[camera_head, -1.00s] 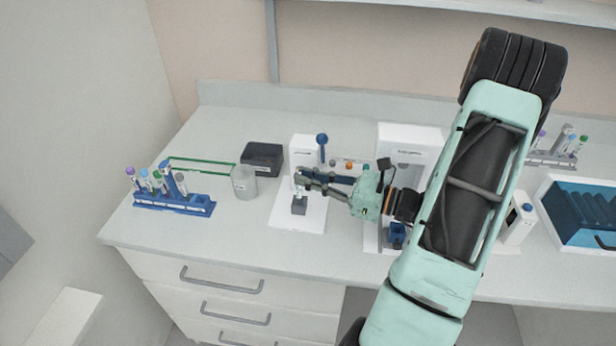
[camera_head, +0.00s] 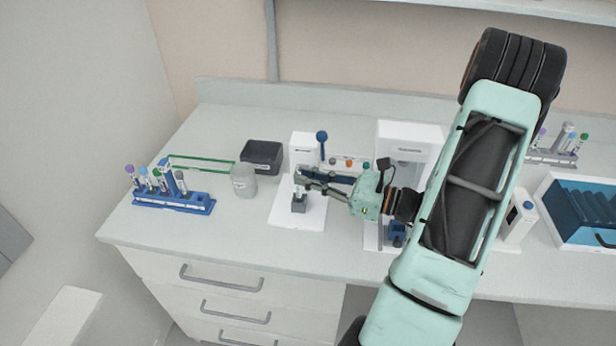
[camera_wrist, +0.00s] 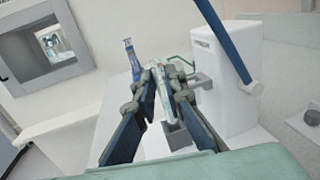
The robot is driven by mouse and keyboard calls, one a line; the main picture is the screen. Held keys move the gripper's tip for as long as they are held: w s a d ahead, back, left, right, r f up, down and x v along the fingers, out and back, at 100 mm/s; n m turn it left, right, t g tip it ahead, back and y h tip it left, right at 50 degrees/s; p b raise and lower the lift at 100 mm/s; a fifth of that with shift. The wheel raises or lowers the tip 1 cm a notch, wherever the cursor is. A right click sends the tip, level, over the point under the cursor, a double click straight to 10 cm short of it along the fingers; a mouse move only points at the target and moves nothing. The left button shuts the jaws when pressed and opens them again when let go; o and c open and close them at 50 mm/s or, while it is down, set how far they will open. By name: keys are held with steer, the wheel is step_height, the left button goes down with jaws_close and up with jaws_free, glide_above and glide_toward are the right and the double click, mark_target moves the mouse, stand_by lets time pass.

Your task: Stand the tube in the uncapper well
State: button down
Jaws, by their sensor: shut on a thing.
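The uncapper is a white unit (camera_head: 304,147) with a blue-knobbed lever, a flat white base plate (camera_head: 285,217) and a small grey well block (camera_head: 299,203) on that plate. My gripper (camera_head: 301,174) is over the block, its fingers reaching in from the right. It is shut on a clear, slim tube (camera_wrist: 159,80), which stands roughly upright between the fingertips in the wrist view. The grey block also shows in the wrist view (camera_wrist: 178,136), just beyond and below the fingers. The fingers hide much of the tube, and I cannot tell whether its lower end is inside the well.
A blue rack (camera_head: 175,203) with several capped tubes stands at the left. A translucent cup (camera_head: 244,181) and a black box (camera_head: 262,155) are left of the uncapper. A larger white machine (camera_head: 409,136) stands to its right, behind my arm. The front left bench is clear.

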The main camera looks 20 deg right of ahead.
steer(key=shift+f, duration=0.15)
steer(key=shift+f+b, duration=0.35)
steer(key=shift+f, duration=0.1)
steer(key=shift+f, duration=0.15)
steer(key=shift+f+b, duration=0.45)
steer(key=shift+f, duration=0.05)
steer(key=c, duration=1.9)
jaws_free()
steer(key=shift+d, duration=0.15)
steer(key=v, duration=1.2)
